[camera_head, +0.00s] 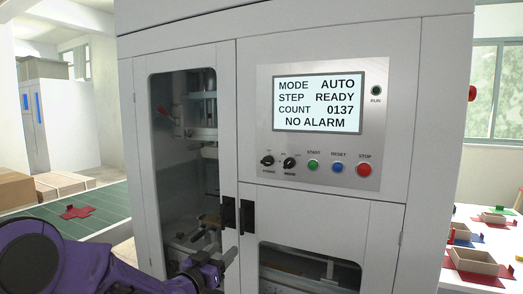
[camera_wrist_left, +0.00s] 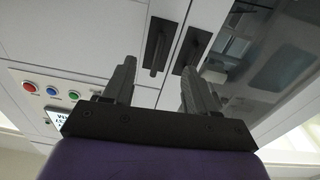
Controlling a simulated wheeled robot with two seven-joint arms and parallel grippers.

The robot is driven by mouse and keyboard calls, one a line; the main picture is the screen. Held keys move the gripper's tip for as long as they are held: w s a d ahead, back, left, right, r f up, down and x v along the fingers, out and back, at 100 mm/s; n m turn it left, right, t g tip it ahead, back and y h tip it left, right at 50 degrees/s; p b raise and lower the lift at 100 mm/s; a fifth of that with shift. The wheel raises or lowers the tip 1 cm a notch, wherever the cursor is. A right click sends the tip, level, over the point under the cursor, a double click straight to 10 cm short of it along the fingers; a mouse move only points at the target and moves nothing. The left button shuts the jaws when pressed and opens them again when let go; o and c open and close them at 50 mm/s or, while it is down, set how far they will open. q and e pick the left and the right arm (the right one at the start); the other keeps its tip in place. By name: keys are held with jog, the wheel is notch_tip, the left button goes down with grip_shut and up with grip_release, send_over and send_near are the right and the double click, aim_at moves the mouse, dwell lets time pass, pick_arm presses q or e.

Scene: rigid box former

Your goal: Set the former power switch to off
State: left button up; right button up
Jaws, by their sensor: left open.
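The power switch (camera_head: 267,160) is a small black rotary knob at the left end of the control row on the former's panel. Its pointer direction is too small to read surely. The mode knob (camera_head: 289,163) sits just right of it. My left gripper (camera_head: 228,262) is below and left of the switch, in front of the cabinet doors and apart from the knob. In the left wrist view my left gripper (camera_wrist_left: 158,82) is open and empty, with door handles beyond its fingers. The power switch cannot be made out there. My right gripper is out of view.
Green start (camera_head: 313,164), blue reset (camera_head: 338,167) and red stop (camera_head: 364,170) buttons continue the row. The display (camera_head: 318,103) reads AUTO, READY, 0137, NO ALARM. Two black door handles (camera_head: 247,216) stick out near my gripper. A green conveyor (camera_head: 105,207) lies left.

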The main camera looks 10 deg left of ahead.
pick_arm(q)
notch_tip(320, 180, up, 13)
jog(key=w+m+t+h, duration=0.1)
jog(key=w+m+h, duration=0.1)
jog(key=m+h, duration=0.25)
jog(key=m+h+p, duration=0.1)
jog(key=m+h, duration=0.1)
jog(key=m, duration=0.4)
send_near(263, 163)
jog(key=a, duration=0.4)
jog(key=w+d+r+m+g+p, duration=0.1)
jog(key=w+d+m, duration=0.1)
jog(key=w+d+r+m+g+h+p, duration=0.1)
jog(key=w+d+m+p, duration=0.1)
jog(key=d, duration=0.1)
jog(key=w+d+r+m+g+h+p, duration=0.1)
jog(key=w+d+m+p, duration=0.1)
jog(key=w, duration=0.1)
jog(key=shift+d+r+m, duration=0.15)
jog(key=shift+d+m, duration=0.2)
jog(key=shift+d, duration=0.05)
jog(key=shift+w+d, duration=0.15)
jog(key=shift+w, duration=0.15)
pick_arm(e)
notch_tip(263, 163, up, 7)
pick_arm(q)
jog(key=shift+s, duration=0.1)
jog(key=c, duration=1)
jog(key=shift+c, duration=0.2)
